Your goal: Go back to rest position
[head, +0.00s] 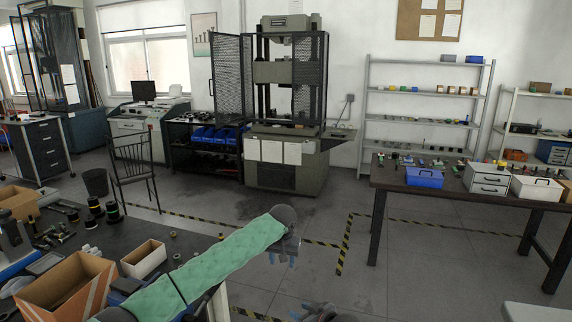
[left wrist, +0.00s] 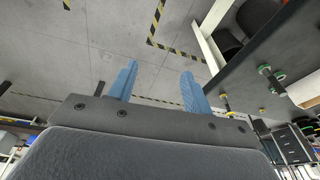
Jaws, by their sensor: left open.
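My left gripper (head: 283,257) is at the end of a green-sleeved arm that reaches in from the lower left of the head view. Its blue fingers hang over the open grey floor. In the left wrist view, the two blue fingers (left wrist: 160,88) are spread apart with only floor between them, so it is open and empty. My right gripper (head: 322,314) shows only in part at the bottom edge of the head view. Its fingers are too cut off to tell their state.
A cluttered dark workbench (head: 205,241) with an open cardboard box (head: 66,287) is at lower left. A dark table (head: 395,178) with a blue bin (head: 424,178) stands at right. A testing machine (head: 287,110) stands at the back. The floor (head: 300,215) between is clear.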

